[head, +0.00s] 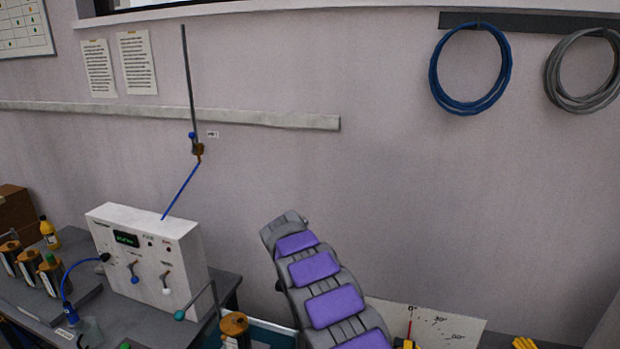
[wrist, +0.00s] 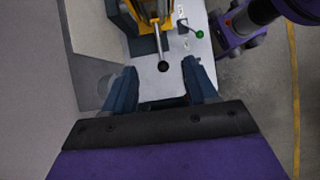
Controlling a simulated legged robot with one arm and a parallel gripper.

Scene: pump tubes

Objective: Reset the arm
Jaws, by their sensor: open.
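My arm (head: 325,285), purple and grey, rises from the bottom middle of the head view, bent with its upper end in front of the wall. In the wrist view my gripper (wrist: 162,78) has its two dark fingers spread wide, with nothing held between them. A black ball knob (wrist: 163,66) on a yellow device (wrist: 151,22) shows between and beyond the fingertips. I cannot tell whether anything touches it. The gripper is not clearly visible in the head view.
A white control box (head: 150,255) with levers stands on the dark bench at left, beside several dark pump units (head: 50,275). A dial board (head: 440,325) lies right of my arm. Blue (head: 470,108) and grey hoses (head: 582,100) hang on the wall. A green knob (wrist: 200,34) sits nearby.

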